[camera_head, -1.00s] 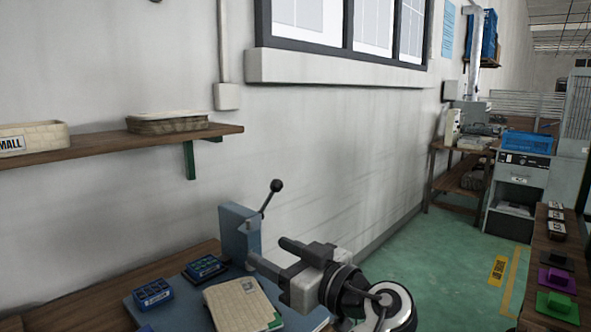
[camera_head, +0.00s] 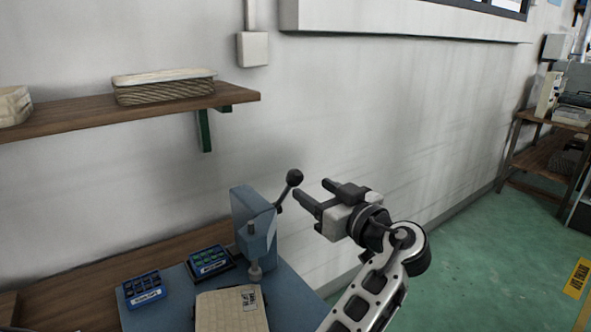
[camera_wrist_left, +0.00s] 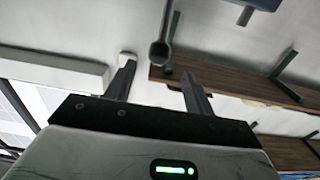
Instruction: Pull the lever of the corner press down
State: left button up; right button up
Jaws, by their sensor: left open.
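The corner press (camera_head: 254,222) is a blue-grey block standing on a blue base plate (camera_head: 155,312). Its lever (camera_head: 284,195) slants up to the right and ends in a dark ball knob (camera_head: 294,177). My left gripper (camera_head: 313,191) is open and empty, just right of the knob, with its fingers pointing left toward it. In the left wrist view the knob (camera_wrist_left: 159,52) shows between and just past the two fingertips (camera_wrist_left: 158,68); I cannot tell whether they touch. Part of the press (camera_wrist_left: 262,3) shows at the top right. My right gripper is not in view.
A cream panel (camera_head: 232,312) lies before the press. A blue tray (camera_head: 142,291) and a dark tray with green pieces (camera_head: 209,262) are left of it. A wooden shelf (camera_head: 130,112) with a basket (camera_head: 163,87) is on the wall.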

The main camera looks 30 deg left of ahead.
aim_at(300, 180)
pick_arm(q)
jog(key=p+x, duration=0.2)
jog(key=x, duration=0.6)
jog(key=shift+w, duration=0.1)
jog(key=shift+c, duration=0.3)
grip_shut()
